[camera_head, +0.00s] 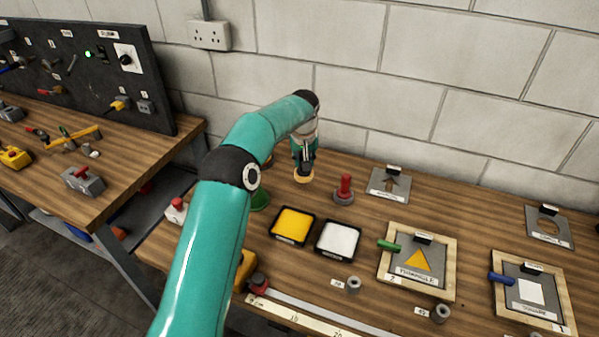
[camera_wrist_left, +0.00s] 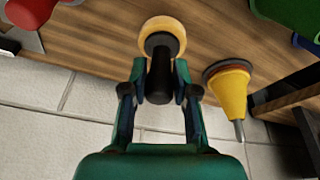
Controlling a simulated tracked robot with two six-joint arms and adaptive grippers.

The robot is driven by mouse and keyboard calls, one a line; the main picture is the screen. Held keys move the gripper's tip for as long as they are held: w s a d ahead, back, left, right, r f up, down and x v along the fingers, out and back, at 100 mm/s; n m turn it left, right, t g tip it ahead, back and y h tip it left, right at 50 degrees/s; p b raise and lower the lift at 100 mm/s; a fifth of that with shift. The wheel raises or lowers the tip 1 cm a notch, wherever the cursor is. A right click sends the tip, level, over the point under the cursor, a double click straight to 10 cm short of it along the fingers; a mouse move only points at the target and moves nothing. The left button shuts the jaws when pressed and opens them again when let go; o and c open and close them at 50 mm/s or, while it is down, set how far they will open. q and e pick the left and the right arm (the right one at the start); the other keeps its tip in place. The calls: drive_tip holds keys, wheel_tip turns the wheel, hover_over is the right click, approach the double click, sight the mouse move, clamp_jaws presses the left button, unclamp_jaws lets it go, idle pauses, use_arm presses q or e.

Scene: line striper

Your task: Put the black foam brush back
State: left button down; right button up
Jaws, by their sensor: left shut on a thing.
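The black foam brush, with a black handle and a round yellow foam head (camera_head: 304,177), is upright in the head view near the wall. It also shows in the left wrist view, handle (camera_wrist_left: 160,80) between the fingers and foam head beyond. My left gripper (camera_head: 304,155) is shut on the handle, and its fingers also show in the left wrist view (camera_wrist_left: 160,92). I cannot tell whether the foam touches the bench. A red-handled brush (camera_head: 345,188) stands to the right of it on a grey base. My right gripper is not in view.
Yellow (camera_head: 292,226) and white (camera_head: 338,239) paint trays lie in front. Framed stencils (camera_head: 451,268) lie to the right. A yellow cone with a metal tip (camera_wrist_left: 232,95) is beside the gripper. The block wall (camera_head: 450,80) is close behind.

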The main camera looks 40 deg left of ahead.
sight(300, 176)
use_arm(q)
wheel_tip(300, 176, down, 4)
drive_tip(key=shift+r+b, duration=0.1)
drive_tip(key=shift+b, duration=1.15)
drive_tip(key=c, duration=1.9)
unclamp_jaws()
clamp_jaws()
drive_tip(key=o, duration=0.6)
unclamp_jaws()
drive_tip(key=shift+c, duration=0.2)
drive_tip(key=o, duration=0.5)
drive_tip(key=shift+c, duration=0.2)
